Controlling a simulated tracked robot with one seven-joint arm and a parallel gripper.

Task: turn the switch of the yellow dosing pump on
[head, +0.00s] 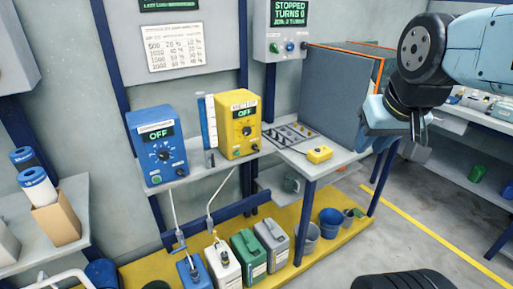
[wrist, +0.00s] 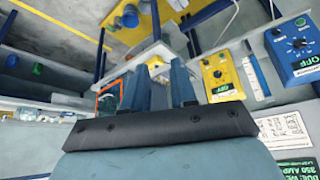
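The yellow dosing pump (head: 238,124) stands on a wall shelf in the middle of the head view. Its display reads OFF, and a dark knob and small buttons show on its front. It also appears upside down in the wrist view (wrist: 221,78), right of the fingers. My gripper (head: 418,148) is in the air at the right of the head view, well apart from the pump. In the wrist view my gripper (wrist: 160,75) has its two fingers apart, with no held thing visible between them.
A blue pump (head: 158,146), also reading OFF, stands left of the yellow one, with a clear blue-marked tube (head: 207,121) between them. A yellow button box (head: 319,154) lies on the bench at right. A grey panel (head: 338,95) stands behind it. Canisters (head: 247,255) stand below.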

